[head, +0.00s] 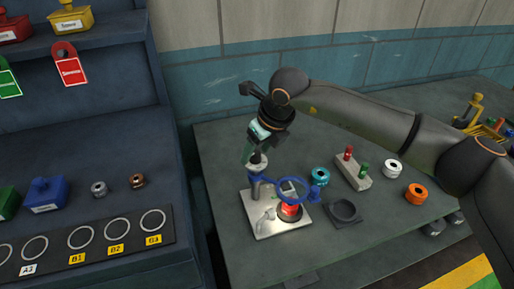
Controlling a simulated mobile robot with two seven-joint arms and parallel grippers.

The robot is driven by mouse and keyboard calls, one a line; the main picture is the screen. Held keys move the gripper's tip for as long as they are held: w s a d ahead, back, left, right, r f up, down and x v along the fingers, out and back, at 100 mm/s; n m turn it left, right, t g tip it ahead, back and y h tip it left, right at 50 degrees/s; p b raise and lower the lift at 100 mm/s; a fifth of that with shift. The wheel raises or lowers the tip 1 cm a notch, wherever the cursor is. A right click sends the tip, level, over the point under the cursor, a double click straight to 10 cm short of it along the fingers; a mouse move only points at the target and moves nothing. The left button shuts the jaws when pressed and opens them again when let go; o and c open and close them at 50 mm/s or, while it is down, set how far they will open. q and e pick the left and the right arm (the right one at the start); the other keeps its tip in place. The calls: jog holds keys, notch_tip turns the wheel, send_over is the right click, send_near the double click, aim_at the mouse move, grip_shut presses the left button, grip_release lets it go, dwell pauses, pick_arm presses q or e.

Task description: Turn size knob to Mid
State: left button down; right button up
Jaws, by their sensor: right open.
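A small machine stands on a light metal base plate (254,222) on the dark table. It has a blue post with a blue ring (291,189), a red drum (290,210) and a small grey lever-like part (266,216). A grey-white round part (257,161) sits at the top of the post; I cannot tell if it is the size knob, and no Mid mark is readable. My right gripper (247,157) points down, open, at or just beside this part; contact is unclear. My left gripper is not in view.
A teal ring (321,177), a block with red and green pegs (353,169), a white ring (393,168), an orange ring (417,194) and a dark tray (345,212) lie right of the machine. A dark shelf unit (60,130) stands left.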

grip_shut()
dwell(0.5)
